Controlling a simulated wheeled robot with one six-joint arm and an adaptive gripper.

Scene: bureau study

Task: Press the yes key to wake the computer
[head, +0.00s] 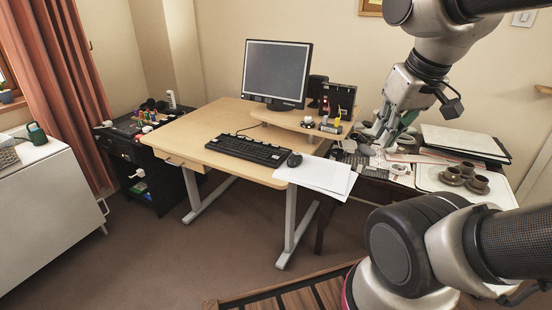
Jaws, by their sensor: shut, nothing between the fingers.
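A monitor (277,71) with a plain dark grey screen stands at the back of the wooden desk (190,130). A black keyboard (248,149) lies near the desk's front edge, with a black mouse (294,160) at its right. I cannot make out a key marked yes at this size. My gripper (378,138) is shut and empty. It points down to the right of the desk, over or near a cluttered side table, apart from the keyboard on the desk. The gripper hides part of what lies beneath it.
White papers (322,174) overhang the desk's right corner. The side table holds papers and a dark folder (465,143); brown cups (466,175) stand on a white surface nearby. A black cart (145,160) stands left of the desk, and a white cabinet (50,205) farther left.

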